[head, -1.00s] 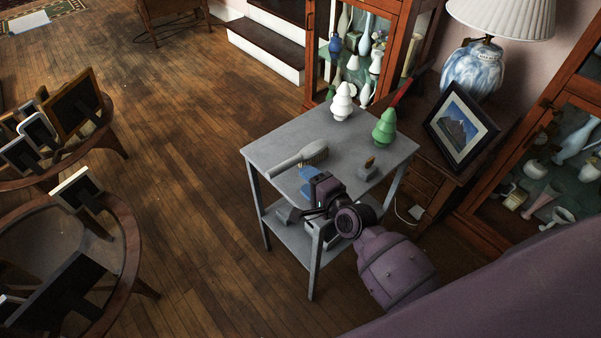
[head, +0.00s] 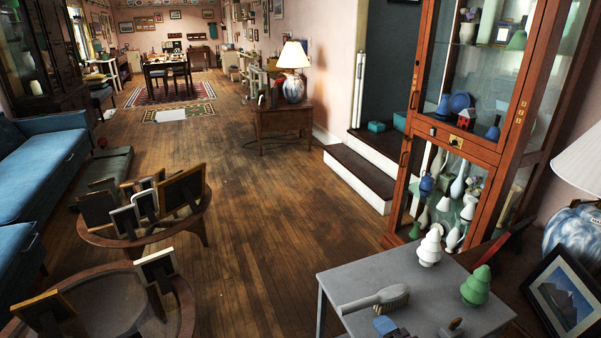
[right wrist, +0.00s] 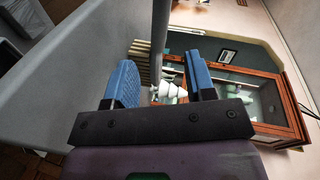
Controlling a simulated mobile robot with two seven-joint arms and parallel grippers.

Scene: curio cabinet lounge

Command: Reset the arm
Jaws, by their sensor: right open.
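My right gripper (right wrist: 162,62) is open in the right wrist view, its two blue fingers apart. The grey handle of a brush (right wrist: 162,35) shows beyond and between them, with its bristles to the left; the fingers are not closed on it. In the head view the brush (head: 375,299) lies on the grey table (head: 345,283). One blue fingertip of my right gripper (head: 385,326) shows at the bottom edge, just in front of the brush; the rest of that arm is out of frame. My left gripper is not in view.
A white tree figure (head: 430,248), a green tree figure (head: 476,287) and a small brown-handled item (head: 452,328) are on the table. A picture frame (head: 563,300) and lamp (head: 573,238) stand right. A glass cabinet (head: 462,130) rises behind.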

